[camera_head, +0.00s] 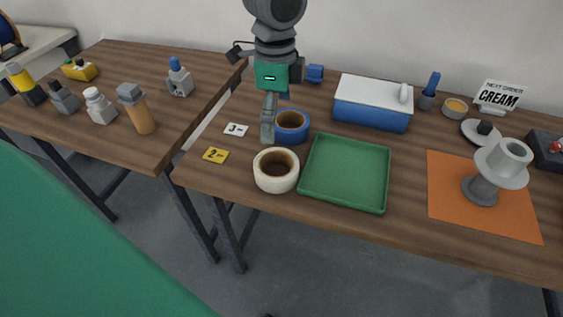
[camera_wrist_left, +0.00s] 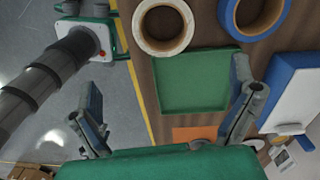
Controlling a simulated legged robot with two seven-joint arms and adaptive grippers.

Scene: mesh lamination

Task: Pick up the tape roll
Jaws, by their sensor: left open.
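Two tape rolls lie flat near the left end of the right-hand table. The cream-white roll (camera_head: 276,181) is nearer the front edge, and the blue roll (camera_head: 303,129) is just behind it. In the left wrist view, the white roll (camera_wrist_left: 144,39) and blue roll (camera_wrist_left: 229,24) are at the top, beyond the fingers. My left gripper (camera_head: 270,116) is open, its visible finger overlapping the left edge of the blue roll in the head view. In the left wrist view, my left gripper (camera_wrist_left: 165,105) has its fingers wide apart with nothing between them. My right gripper is not in view.
A green tray (camera_head: 345,173) is right of the rolls, empty. A blue box with a white lid (camera_head: 372,104) stands behind it. Cards 2 (camera_head: 216,155) and 3 (camera_head: 236,129) lie left. A pedestal piece (camera_head: 485,188) stands on an orange mat (camera_head: 448,194). Several bottles stand on the left table.

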